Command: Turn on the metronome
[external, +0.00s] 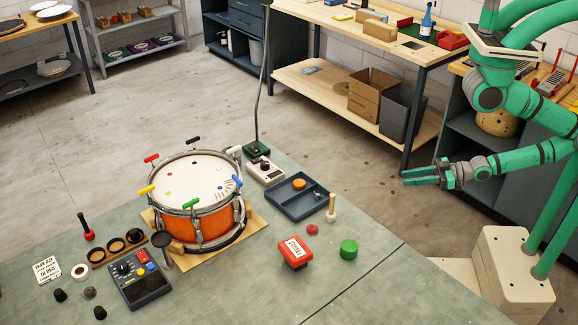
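No device carries a readable metronome label. A dark grey box (138,280) with a black knob, a red button and other small controls lies at the front left of the bench. A pale box (265,170) with a dark knob stands behind the drum's right side. Either could be the metronome; I cannot tell which, nor whether either is on. My gripper (408,177) is at the right, in the air off the bench's right edge, pointing left. Its fingers look apart with nothing between them. It is far from both boxes.
An orange snare drum (205,221) with coloured keys stands mid-bench. A blue-grey tray (287,208), a red labelled block (295,254), a green cylinder (349,249) and a wooden-handled mallet (331,209) lie right of it. A thin lamp stem (262,85) rises behind. The front right bench is clear.

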